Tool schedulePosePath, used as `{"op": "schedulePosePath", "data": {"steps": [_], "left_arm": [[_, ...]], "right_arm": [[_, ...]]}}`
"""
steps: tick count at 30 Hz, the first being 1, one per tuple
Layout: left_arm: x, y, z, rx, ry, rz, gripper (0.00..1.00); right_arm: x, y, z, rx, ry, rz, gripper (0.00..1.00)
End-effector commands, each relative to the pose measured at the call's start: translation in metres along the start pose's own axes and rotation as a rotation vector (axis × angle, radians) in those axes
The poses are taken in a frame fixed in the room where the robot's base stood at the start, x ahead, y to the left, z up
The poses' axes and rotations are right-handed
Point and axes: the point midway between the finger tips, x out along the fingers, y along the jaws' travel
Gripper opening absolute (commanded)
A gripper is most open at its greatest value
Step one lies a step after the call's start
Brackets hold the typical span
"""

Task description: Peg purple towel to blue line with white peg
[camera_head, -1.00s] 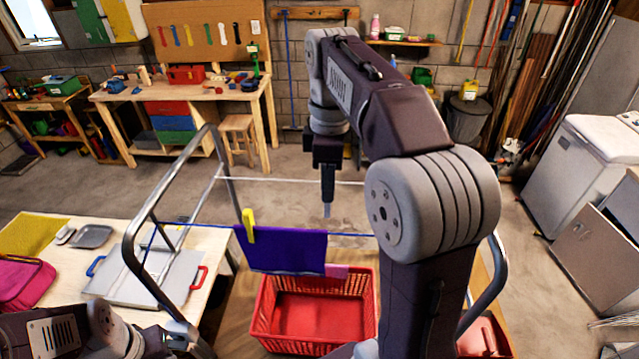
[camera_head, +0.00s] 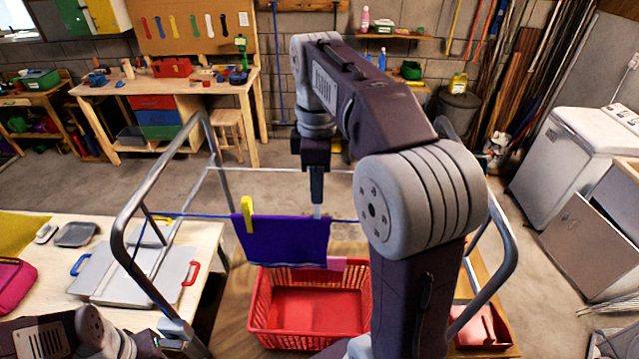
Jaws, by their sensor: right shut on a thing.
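The purple towel (camera_head: 285,242) hangs folded over the blue line (camera_head: 190,216). A yellow peg (camera_head: 247,214) sits on the line at the towel's left end. My right gripper (camera_head: 317,200) points down over the towel's right part, shut on a small pale thing that looks like the white peg (camera_head: 318,211). The peg's lower end is close to the towel's top edge; I cannot tell whether it touches. My left arm shows at the bottom left, but its fingertips are not in view.
A red basket (camera_head: 262,312) stands below the towel, with a pink cloth (camera_head: 337,263) by its far edge. A grey metal rail (camera_head: 150,190) rises at left. A pale table (camera_head: 205,245) with a grey board stands at left.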

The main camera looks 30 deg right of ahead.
Motion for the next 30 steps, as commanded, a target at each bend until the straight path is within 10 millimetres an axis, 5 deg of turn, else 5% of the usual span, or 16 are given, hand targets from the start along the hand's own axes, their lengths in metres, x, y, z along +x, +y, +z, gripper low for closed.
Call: {"op": "schedulePosePath", "data": {"steps": [30], "left_arm": [[0.040, -0.001, 0.004, 0.000, 0.000, 0.000, 0.34]], "right_arm": [[0.053, 0.001, 0.000, 0.000, -0.001, 0.000, 0.00]]}}
